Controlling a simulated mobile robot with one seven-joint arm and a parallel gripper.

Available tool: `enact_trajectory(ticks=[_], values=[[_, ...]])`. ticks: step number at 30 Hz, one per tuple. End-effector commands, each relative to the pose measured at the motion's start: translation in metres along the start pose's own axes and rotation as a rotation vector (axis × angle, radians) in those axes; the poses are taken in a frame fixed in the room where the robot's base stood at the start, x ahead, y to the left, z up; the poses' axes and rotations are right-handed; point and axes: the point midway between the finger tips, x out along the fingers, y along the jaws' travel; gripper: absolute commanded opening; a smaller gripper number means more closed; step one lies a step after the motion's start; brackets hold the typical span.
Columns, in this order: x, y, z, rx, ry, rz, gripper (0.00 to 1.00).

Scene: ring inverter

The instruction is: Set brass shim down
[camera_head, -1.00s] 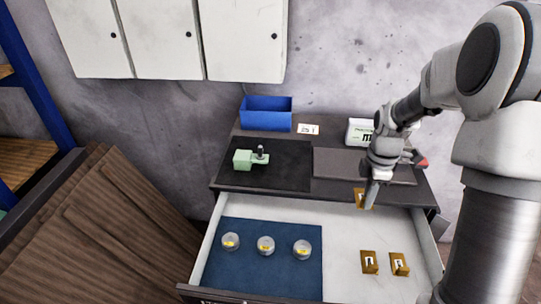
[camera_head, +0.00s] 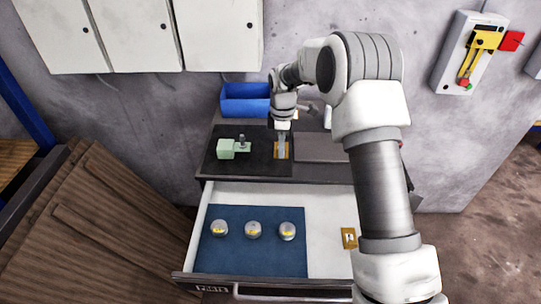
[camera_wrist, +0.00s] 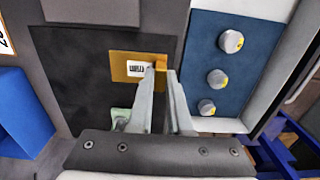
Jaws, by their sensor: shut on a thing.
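The brass shim (camera_head: 289,151) is a flat brass-coloured piece with a white printed label and a small upright tab. My gripper (camera_head: 282,156) points down at the right part of the black mat (camera_head: 262,167) on the bench top. In the wrist view, my gripper (camera_wrist: 166,72) is shut on the tab of the brass shim (camera_wrist: 120,67), whose plate lies over the black mat (camera_wrist: 75,95). I cannot tell whether the plate touches the mat. Another brass piece (camera_head: 348,238) lies in the open drawer.
A pale green fixture (camera_head: 227,148) stands on the mat left of my gripper. A blue bin (camera_head: 240,107) is behind it. A dark grey pad (camera_head: 312,149) lies to the right. The open drawer holds three silver round parts (camera_head: 253,229) on a blue liner (camera_head: 235,262).

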Motion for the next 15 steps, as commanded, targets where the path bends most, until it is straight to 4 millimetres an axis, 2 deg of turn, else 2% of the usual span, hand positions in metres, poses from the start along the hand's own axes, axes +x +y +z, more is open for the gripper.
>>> enact_trajectory(ticks=[1, 6, 11, 15], values=[[0.004, 0.002, -0.010, -0.003, 0.000, 0.000, 0.00], [0.015, 0.008, -0.026, 0.000, 0.000, 0.002, 0.00], [0.024, 0.008, -0.028, 0.002, -0.001, 0.001, 0.00], [0.043, 0.007, -0.028, 0.000, -0.002, -0.002, 0.00]])
